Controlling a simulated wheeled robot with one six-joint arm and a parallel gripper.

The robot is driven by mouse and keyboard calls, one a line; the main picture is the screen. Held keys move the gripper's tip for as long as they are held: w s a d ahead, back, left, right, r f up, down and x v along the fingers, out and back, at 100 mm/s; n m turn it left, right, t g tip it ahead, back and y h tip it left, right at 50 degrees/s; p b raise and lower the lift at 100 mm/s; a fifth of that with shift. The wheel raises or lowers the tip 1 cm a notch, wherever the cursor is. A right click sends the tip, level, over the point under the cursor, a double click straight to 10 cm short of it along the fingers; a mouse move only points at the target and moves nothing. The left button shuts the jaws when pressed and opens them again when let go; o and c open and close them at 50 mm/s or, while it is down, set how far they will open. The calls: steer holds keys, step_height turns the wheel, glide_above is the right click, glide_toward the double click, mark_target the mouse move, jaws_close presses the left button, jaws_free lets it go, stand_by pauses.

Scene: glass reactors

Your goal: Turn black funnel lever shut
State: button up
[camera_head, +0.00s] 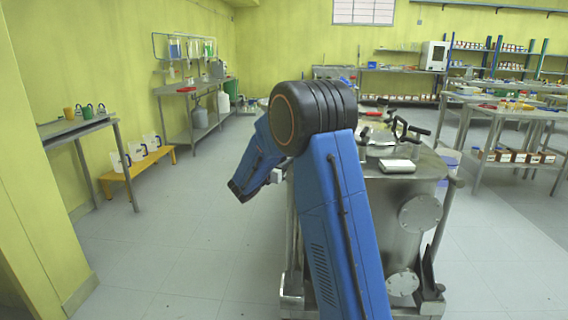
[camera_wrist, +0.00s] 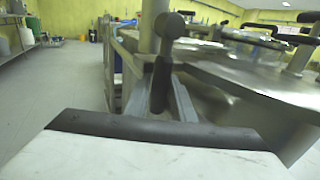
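In the wrist view a black lever (camera_wrist: 167,50) with a round ball knob stands upright, close ahead. Its lower part lies between the two grey fingers of my gripper (camera_wrist: 160,97). The fingers are close on both sides of it, but I cannot tell whether they press on it. A pale metal post rises just behind the lever. In the head view my blue arm hides most of the gripper and the lever, at the left side of the steel vessel (camera_head: 395,207). The funnel itself cannot be made out.
The steel vessel top (camera_wrist: 230,75) fills the right of the wrist view, with black handles (camera_wrist: 248,40) above it. A white box (camera_head: 398,166) sits on the vessel top. Open floor (camera_head: 170,240) lies to the left. A yellow bench (camera_head: 143,164) stands by the left wall.

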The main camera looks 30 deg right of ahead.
jaws_close()
steer(key=shift+w+a, duration=0.1)
steer(key=w+a+r+m+y, duration=0.2)
steer(key=a+r+m+y, duration=0.1)
steer(key=m, duration=0.3)
steer(key=w+a+r+m+t+y, duration=0.1)
steer(key=w+a+r+m+y, duration=0.1)
steer(key=r+m+y, duration=0.3)
steer(key=shift+a+m+t+y, duration=0.3)
steer(key=shift+a+m+y, duration=0.1)
steer(key=shift+a+m, duration=0.35)
steer(key=shift+w+d, duration=0.1)
stand_by(0.5)
steer(key=o, duration=0.6)
jaws_free()
